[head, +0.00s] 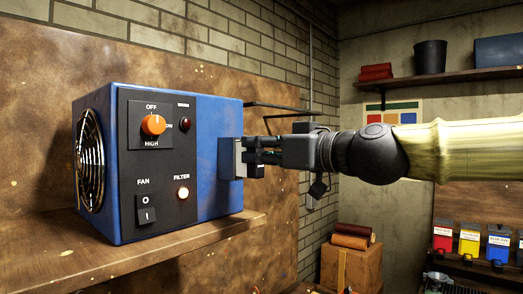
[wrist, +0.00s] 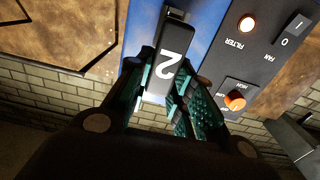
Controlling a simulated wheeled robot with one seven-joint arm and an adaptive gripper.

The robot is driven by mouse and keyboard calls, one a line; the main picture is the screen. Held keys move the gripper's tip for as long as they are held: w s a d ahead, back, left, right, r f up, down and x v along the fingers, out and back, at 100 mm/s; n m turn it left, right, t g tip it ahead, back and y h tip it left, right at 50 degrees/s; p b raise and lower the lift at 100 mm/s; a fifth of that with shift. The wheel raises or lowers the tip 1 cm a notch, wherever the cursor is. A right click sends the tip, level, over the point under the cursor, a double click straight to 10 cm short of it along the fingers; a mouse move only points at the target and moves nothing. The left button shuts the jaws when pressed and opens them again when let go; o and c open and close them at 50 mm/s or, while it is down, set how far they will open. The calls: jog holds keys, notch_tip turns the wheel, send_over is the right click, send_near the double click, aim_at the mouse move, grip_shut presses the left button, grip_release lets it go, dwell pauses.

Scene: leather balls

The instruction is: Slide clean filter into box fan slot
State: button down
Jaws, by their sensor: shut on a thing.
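The blue box fan (head: 222,195) stands on a wooden shelf, its round grille at left and its dark control panel facing me. My gripper (head: 250,157) is at the fan's right side, its fingers closed around a dark filter piece (head: 238,160). In the wrist view, the filter piece (wrist: 170,72) shows a black face with a white "2" between the fingers (wrist: 166,68), against the blue fan body. The slot opening is hidden, so I cannot tell how deep the filter sits. The FILTER lamp (head: 182,194) is lit. The WARM lamp (head: 186,125) looks dark red.
The shelf (head: 170,252) ends just right of the fan. A thin black bracket (head: 285,105) juts out above my gripper. A wooden box with rolls on it (head: 352,265) stands lower right. Several coloured containers (head: 469,240) and a high shelf (head: 440,79) are farther right.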

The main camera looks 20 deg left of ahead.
jog(key=shift+w+a, duration=0.1)
jog(key=shift+a, duration=0.2)
jog(key=c, duration=1.2)
grip_release()
jog(key=shift+o, duration=0.2)
jog(key=v, duration=1.2)
